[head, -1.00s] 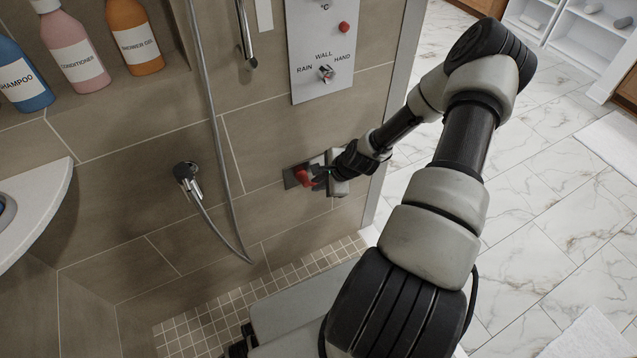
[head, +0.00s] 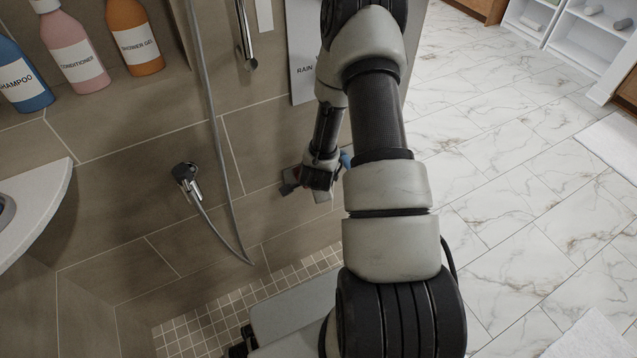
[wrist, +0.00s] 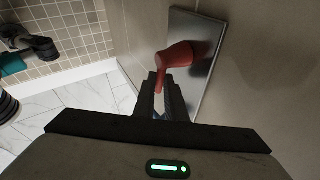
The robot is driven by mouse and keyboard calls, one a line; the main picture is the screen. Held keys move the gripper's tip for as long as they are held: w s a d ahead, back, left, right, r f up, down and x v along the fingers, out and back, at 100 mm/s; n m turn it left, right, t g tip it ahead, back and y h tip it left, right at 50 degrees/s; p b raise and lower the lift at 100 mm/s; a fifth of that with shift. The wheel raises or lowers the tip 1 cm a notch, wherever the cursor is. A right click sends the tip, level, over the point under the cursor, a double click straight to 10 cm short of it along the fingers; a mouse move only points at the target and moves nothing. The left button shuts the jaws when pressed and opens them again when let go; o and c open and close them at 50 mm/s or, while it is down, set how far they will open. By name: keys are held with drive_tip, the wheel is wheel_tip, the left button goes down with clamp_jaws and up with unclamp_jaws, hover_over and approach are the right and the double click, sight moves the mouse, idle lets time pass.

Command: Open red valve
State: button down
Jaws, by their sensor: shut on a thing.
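The red valve (wrist: 177,56) has a rounded body and a short lever, on a shiny metal plate (wrist: 209,45) fixed to the wall. In the wrist view my gripper (wrist: 162,88) is shut on the lever, with a finger on each side of it; the round body stays clear of the fingers. In the head view my gripper (head: 305,183) is at the plate, low on the tiled wall, and my arm hides most of the valve. Only a little red shows there.
A chrome hose outlet (head: 187,180) and a hanging shower hose (head: 218,135) are left of my gripper. A control panel (head: 302,60) above is partly hidden by my arm. Bottles (head: 72,50) stand on a ledge at upper left. Marble floor (head: 520,190) is open at right.

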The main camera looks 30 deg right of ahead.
drive_tip(key=shift+a+r+h, duration=0.1)
drive_tip(key=shift+r+h, duration=0.1)
drive_tip(key=shift+h, duration=0.4)
drive_tip(key=c, duration=1.8)
unclamp_jaws()
drive_tip(key=shift+r, duration=0.1)
drive_tip(key=p+v, duration=0.3)
drive_tip(key=v, duration=1.4)
drive_tip(key=shift+s+a, duration=0.15)
drive_tip(key=shift+a, duration=0.05)
